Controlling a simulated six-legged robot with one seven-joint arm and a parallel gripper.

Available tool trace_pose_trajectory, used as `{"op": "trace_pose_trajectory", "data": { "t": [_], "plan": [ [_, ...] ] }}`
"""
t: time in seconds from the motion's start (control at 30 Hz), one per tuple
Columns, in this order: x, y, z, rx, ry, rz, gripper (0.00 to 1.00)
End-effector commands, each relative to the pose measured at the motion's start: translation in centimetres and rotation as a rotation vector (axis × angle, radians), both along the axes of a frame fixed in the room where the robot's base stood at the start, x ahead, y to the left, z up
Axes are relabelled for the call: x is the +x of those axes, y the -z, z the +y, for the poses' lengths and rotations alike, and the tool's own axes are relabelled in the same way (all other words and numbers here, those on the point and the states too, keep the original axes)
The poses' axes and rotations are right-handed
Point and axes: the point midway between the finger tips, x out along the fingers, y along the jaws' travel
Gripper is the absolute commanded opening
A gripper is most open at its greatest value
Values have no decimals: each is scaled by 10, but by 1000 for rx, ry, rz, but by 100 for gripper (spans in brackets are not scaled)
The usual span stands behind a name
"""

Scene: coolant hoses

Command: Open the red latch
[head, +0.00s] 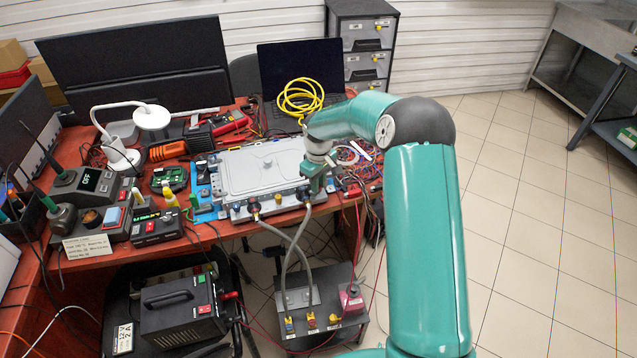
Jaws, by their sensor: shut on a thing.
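A grey case (262,168) with a raised lid lies on the red workbench. Two grey hoses hang from dark connectors on its front edge, a left connector (254,208) and a right connector (304,194). My gripper (315,188) is at the case's front right corner, right by the right connector. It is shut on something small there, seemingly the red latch. The jaws and arm cover the gripped part, so the latch's shape and position cannot be made out.
The hoses run down to a grey box (318,310) with yellow and blue fittings below the bench. A soldering station (90,190) and tools crowd the left. Tangled wires (355,160) lie to the right of the case. A coiled yellow cable (300,97) is behind. The tiled floor at right is free.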

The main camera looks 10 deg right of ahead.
Motion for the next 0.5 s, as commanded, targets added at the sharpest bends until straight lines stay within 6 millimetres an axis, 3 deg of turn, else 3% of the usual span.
{"op": "trace_pose_trajectory", "data": {
  "t": [0.5],
  "plan": [
    [1, -1, 0, 0, -131, -2, 0]
  ]
}}
